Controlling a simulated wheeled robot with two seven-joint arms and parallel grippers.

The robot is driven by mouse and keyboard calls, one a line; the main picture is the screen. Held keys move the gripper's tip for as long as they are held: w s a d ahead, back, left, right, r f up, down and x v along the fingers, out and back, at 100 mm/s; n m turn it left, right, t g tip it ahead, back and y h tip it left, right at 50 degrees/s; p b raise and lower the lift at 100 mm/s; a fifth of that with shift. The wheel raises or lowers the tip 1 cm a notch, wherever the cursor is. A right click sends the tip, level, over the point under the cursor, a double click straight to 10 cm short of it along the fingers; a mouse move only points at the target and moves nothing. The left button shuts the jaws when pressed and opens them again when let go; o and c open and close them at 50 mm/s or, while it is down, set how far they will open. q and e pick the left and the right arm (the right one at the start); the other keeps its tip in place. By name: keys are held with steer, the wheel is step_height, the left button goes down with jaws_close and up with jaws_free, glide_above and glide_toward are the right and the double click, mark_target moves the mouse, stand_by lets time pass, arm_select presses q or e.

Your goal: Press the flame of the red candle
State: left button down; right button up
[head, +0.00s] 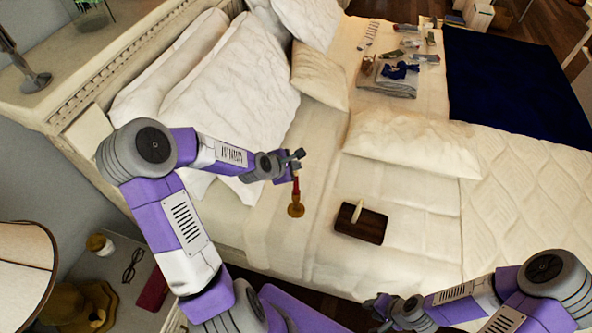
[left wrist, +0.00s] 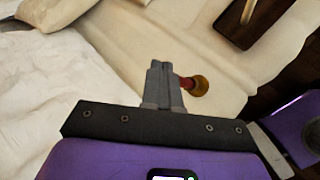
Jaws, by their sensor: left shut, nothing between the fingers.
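The red candle (head: 296,188) stands in a gold-coloured holder (head: 295,210) on the bed. My left gripper (head: 297,159) is at the candle's top in the head view, its fingers pointing right. It covers the candle's tip, so I cannot see the flame or tell whether they touch. In the left wrist view the left gripper's fingers (left wrist: 164,66) are shut with nothing between them. The red candle (left wrist: 186,83) shows just right of and partly behind the fingers, with the holder (left wrist: 201,86) beyond. My right gripper (head: 376,306) is low in the head view, away from the candle.
A dark wooden board (head: 372,228) with a pale stick-like piece (head: 357,211) lies right of the candle. Pillows (head: 238,85) are behind my left arm. Folded grey cloth (head: 388,80) and small items lie far back. A bedside table (head: 120,265) is at the lower left.

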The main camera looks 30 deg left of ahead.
steer(key=shift+f+b, duration=0.3)
steer(key=shift+b, duration=0.05)
stand_by(0.5)
steer(key=shift+r, duration=0.1)
steer(key=shift+r+p, duration=0.7)
steer(key=shift+p, duration=0.1)
step_height(320, 180, up, 4)
steer(key=p, duration=0.4)
steer(key=shift+r, duration=0.2)
stand_by(0.4)
